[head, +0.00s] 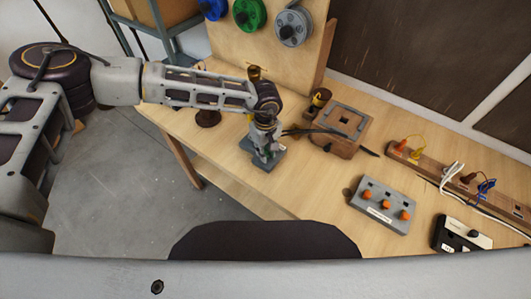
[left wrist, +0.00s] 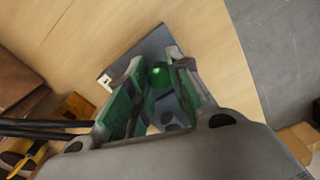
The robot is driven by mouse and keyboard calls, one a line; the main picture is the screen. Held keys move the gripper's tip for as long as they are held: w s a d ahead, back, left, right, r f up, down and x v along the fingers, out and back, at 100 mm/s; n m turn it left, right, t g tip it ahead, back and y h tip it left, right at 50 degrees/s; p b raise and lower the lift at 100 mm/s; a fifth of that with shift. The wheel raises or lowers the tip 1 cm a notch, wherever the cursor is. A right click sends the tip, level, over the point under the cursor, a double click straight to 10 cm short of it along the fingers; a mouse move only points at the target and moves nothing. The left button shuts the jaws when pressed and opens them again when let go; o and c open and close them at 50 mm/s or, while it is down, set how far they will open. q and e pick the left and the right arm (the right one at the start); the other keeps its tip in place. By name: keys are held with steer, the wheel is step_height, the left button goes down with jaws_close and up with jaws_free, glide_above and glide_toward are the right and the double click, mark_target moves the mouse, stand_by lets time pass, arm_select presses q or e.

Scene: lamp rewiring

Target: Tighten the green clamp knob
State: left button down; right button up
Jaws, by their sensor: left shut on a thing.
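My left gripper (head: 265,150) points down over a blue-grey clamp base (head: 247,145) near the table's front edge. The base also shows in the left wrist view (left wrist: 150,45), with a small white label on its left. The green clamp knob (left wrist: 158,75) shows between the two fingertips in the left wrist view. The left gripper (left wrist: 156,82) is shut on the knob, its green-padded fingers on either side of it. In the head view the gripper hides most of the knob. My right gripper is not in view.
A wooden block with a square opening (head: 347,122) and dark cables stands right of the gripper. A grey box with orange knobs (head: 382,205), a black-and-white device (head: 462,235) and a wooden strip with clips (head: 430,165) lie further right. Spools hang on the back board (head: 285,65).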

arm_select(q)
steer(key=shift+s+m+b, duration=0.1)
steer(key=shift+m+b, duration=0.6)
steer(key=shift+b, duration=0.05)
steer(key=c, duration=1.5)
jaws_free()
